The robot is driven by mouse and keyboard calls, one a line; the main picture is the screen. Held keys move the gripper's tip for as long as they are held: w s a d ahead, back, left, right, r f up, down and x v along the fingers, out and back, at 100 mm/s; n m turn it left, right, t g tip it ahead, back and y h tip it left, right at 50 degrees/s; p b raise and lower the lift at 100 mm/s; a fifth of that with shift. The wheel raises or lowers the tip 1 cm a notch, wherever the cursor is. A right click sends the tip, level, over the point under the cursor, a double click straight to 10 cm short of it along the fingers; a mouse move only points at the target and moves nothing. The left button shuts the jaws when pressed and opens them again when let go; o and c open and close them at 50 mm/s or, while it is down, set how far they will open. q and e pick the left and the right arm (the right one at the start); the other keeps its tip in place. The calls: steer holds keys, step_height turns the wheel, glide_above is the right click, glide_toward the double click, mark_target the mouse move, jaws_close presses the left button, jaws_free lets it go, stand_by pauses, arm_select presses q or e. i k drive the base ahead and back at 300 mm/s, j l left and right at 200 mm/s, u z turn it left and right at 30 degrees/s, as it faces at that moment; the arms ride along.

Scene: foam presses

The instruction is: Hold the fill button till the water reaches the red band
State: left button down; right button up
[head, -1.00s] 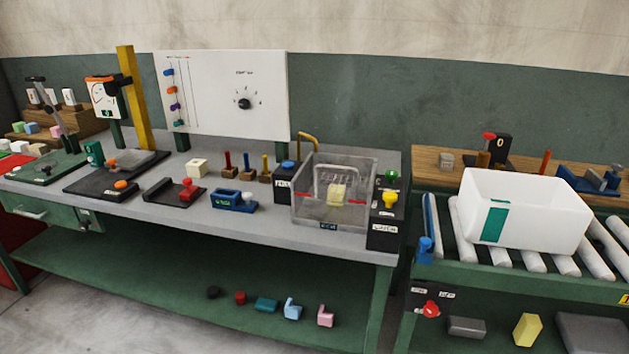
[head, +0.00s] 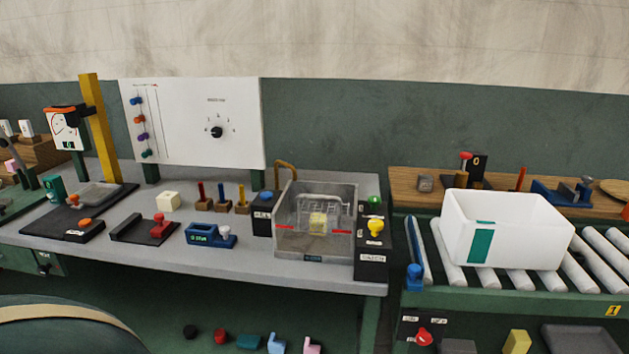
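The clear tank (head: 316,247) stands on the grey bench, with short red band marks (head: 285,227) on its left and right sides. Inside are a wire basket and a pale yellow block (head: 318,222). I cannot make out a clear water line. A black box (head: 263,222) with a white label I cannot read surely stands left of the tank, with a blue button (head: 266,196) on top, which may be the fill button. A bent brass spout (head: 286,165) rises behind the tank's left corner. Neither of my grippers is in view, and nothing touches the button.
Right of the tank, a black box (head: 371,262) carries a green button (head: 374,200) and a yellow knob (head: 376,227). A blue fixture (head: 211,236) and small coloured pegs stand left. A white bin (head: 508,232) sits on rollers at right. A rounded dark shape fills the lower left.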

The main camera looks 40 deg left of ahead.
mark_target(265, 195)
steer(key=j+z, duration=0.3)
steer(key=j, duration=0.25)
steer(key=k+j+z, duration=0.1)
steer(key=j+z, duration=0.15)
steer(key=j, duration=0.25)
steer(key=k+j, duration=0.1)
steer(key=j, duration=0.45)
steer(key=j+z, duration=0.1)
steer(key=j, duration=0.5)
steer(key=k+j+z, duration=0.1)
steer(key=j, duration=0.45)
steer(key=k, duration=0.05)
